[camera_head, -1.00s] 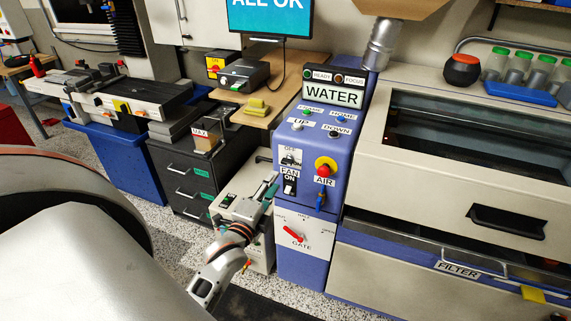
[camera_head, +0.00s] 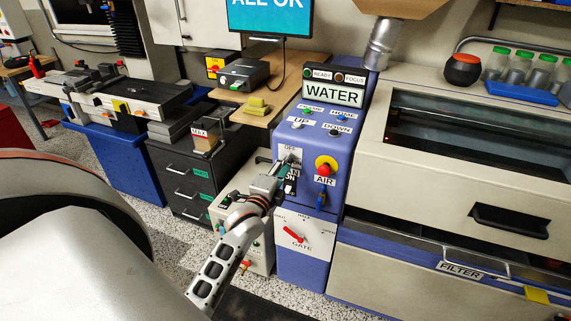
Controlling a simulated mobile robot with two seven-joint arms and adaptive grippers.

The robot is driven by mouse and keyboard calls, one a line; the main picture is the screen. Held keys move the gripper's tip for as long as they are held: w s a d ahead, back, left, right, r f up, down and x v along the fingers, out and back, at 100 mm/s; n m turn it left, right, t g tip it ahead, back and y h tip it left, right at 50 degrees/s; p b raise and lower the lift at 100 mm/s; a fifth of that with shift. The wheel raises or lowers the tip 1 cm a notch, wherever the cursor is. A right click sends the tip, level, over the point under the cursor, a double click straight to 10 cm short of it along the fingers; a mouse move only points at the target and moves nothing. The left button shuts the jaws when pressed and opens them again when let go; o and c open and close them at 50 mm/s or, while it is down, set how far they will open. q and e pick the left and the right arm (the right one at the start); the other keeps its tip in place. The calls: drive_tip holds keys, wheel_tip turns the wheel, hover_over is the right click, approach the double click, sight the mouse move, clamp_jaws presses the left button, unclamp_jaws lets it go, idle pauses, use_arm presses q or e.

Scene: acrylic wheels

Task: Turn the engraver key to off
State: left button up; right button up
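The engraver's blue control panel (camera_head: 340,152) stands in the middle of the head view. A white plate lettered OFF (camera_head: 290,149) is on its left front face; one second ago a small dark key switch showed there. My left gripper (camera_head: 287,167) is at this plate, with its fingertips in front of the key and the FAN switch below. The gripper hides most of the key, so I cannot tell its angle or whether the fingers touch it. The finger gap is too small to read. My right gripper is not in view.
Right of the plate are the red AIR button on yellow (camera_head: 325,168) and a small blue lever (camera_head: 321,200). Below is the red GATE handle (camera_head: 294,235). The engraver's lidded body (camera_head: 460,190) fills the right. A dark drawer cabinet (camera_head: 180,180) stands left.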

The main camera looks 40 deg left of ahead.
use_arm(q)
clamp_jaws()
drive_tip(key=n+p, duration=0.3)
drive_tip(key=n, duration=0.1)
drive_tip(key=shift+n, duration=0.3)
idle(0.3)
